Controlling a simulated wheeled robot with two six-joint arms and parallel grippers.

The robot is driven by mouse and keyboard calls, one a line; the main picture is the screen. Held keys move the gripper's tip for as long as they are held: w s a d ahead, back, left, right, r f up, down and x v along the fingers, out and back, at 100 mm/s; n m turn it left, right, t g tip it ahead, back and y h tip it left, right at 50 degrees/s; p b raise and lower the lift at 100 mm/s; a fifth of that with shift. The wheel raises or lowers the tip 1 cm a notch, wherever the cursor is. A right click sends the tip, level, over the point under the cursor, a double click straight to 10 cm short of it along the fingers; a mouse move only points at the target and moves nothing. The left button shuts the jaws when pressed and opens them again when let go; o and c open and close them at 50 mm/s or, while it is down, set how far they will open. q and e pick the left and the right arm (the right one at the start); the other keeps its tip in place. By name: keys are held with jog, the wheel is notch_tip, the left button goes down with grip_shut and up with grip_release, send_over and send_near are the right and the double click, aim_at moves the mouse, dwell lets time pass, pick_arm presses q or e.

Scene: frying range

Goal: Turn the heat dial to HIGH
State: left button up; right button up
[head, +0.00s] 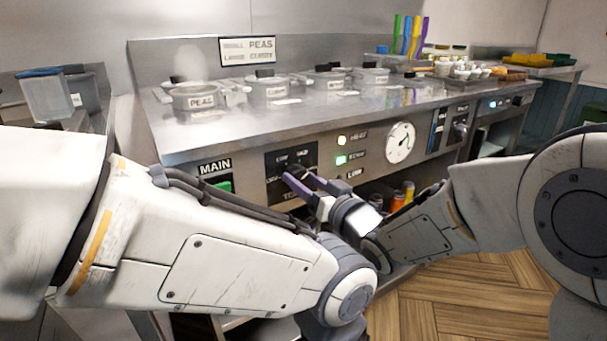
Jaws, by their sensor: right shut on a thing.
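The heat dial (289,168) is a dark knob on a black panel with white lettering, on the front of the steel range. My right gripper (298,178) reaches in from the right, with its purple fingers shut on the dial. The fingers and the small size hide where the dial points. To the right are lamps marked HIGH (341,140), a lit green one (341,160) and LOW. The HIGH lamp glows pale yellow. My left arm crosses the lower left, and its gripper is out of view.
A green MAIN switch (224,187) is left of the dial panel, and a round gauge (400,142) is right of it. Lidded pans (201,101) stand on the range top. Bottles (398,201) stand on the shelf below. My forearms fill the near space.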

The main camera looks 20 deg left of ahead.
jog(key=m+p, duration=0.1)
jog(key=m, duration=0.2)
jog(key=shift+m+p, duration=0.8)
jog(key=shift+m, duration=0.8)
jog(key=o, duration=1.4)
jog(key=shift+c, duration=0.2)
jog(key=shift+d, duration=0.1)
jog(key=p+v, duration=0.1)
jog(key=v, duration=0.9)
jog(key=shift+d, duration=0.15)
jog(key=shift+s+f, duration=0.1)
jog(key=shift+f, duration=0.1)
